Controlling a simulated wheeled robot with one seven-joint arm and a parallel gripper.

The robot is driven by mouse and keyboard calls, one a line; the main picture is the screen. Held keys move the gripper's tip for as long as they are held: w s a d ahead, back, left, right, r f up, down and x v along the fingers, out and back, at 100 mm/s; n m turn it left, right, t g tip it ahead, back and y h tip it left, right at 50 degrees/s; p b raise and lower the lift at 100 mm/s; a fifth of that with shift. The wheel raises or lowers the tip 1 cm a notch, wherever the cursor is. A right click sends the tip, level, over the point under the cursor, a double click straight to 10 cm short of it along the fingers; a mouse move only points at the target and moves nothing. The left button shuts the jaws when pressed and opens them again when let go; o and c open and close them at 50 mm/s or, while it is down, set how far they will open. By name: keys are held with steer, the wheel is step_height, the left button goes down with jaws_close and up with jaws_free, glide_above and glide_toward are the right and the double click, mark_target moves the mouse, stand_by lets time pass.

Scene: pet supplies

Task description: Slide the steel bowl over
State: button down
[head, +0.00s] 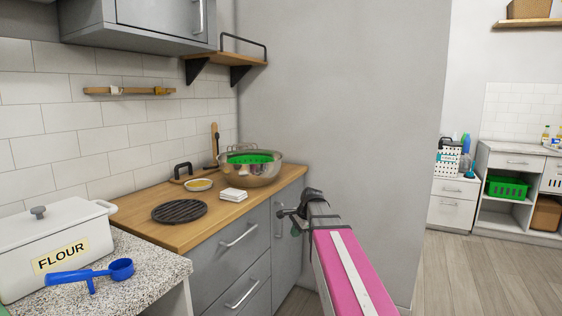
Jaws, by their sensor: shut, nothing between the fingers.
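The steel bowl (262,176) stands on the wooden counter near its right end, by the grey wall. Something green (250,158) shows inside it. My gripper (284,213) is at the end of my arm, in front of the counter's right end, lower in the picture than the bowl and to its right. It looks apart from the bowl. It is small and dark here; its fingers are shut with nothing held.
White square pieces (233,195), a small yellow-filled dish (199,184) and a black round grate (180,211) lie on the wooden counter (140,208) left of the bowl. A flour box (62,235) and blue scoop (90,272) are nearer. Open floor lies right.

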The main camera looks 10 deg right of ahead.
steer(key=w+d+r+m+t+y, duration=0.1)
steer(key=w+r+m, duration=0.25)
steer(key=r, duration=0.75)
steer(key=w+d+r+m+t+y, duration=0.1)
steer(key=w+d+r+m, duration=0.3)
steer(key=r, duration=0.7)
steer(key=w+a+r+m+t+y, duration=0.15)
steer(key=r+m, duration=0.35)
steer(key=r, duration=0.6)
glide_toward(274, 165)
steer(key=shift+w+d+x, duration=0.1)
steer(key=shift+x, duration=1.4)
steer(key=shift+w+d+x, duration=0.1)
steer(key=shift+w+x, duration=0.05)
steer(key=shift+x, duration=1.3)
steer(key=w+a, duration=0.2)
steer(key=a, duration=0.1)
steer(key=w+a, duration=0.2)
steer(key=w, duration=0.1)
steer(key=shift+w+a, duration=0.15)
steer(key=shift+a, duration=0.2)
